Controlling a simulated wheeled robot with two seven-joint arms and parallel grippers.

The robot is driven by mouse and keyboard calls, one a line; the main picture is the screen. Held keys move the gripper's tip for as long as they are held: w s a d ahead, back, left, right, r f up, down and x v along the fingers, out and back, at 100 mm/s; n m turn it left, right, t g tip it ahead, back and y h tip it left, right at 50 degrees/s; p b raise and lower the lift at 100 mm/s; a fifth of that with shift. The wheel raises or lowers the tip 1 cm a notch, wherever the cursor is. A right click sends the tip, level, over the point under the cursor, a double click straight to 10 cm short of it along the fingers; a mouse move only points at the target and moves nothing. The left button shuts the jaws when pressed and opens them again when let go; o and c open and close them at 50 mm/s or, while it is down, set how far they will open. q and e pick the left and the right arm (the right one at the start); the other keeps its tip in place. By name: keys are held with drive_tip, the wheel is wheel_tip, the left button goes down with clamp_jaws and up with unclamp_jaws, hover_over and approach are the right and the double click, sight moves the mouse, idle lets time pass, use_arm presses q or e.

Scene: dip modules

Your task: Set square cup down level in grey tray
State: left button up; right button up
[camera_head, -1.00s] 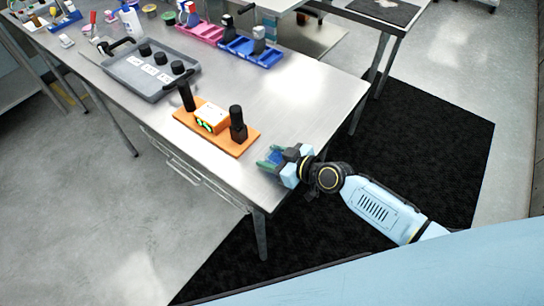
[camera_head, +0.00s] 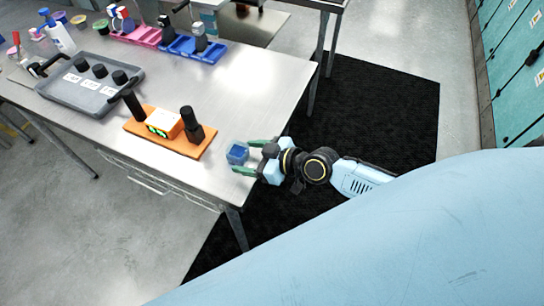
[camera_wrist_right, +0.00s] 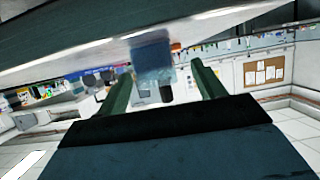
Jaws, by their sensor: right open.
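The square cup (camera_head: 237,154) is small, blue and see-through. It is at the table's near right corner, at the fingertips of my right gripper (camera_head: 251,157). That gripper is open, with one green finger on each side of the cup. I cannot tell whether either finger touches it. In the right wrist view the blurred cup (camera_wrist_right: 152,58) shows ahead, between the fingers (camera_wrist_right: 160,85). The grey tray (camera_head: 68,97) lies at the table's left, with several black round pieces and white labels in it. My left gripper is not in view.
An orange board (camera_head: 183,145) with two black posts and an orange box stands between the cup and the tray. Pink (camera_head: 138,37) and blue (camera_head: 186,49) bins line the back edge. The metal table (camera_head: 240,95) is bare behind the cup.

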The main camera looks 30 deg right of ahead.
drive_tip(key=v, duration=0.7)
drive_tip(key=shift+d, duration=0.15)
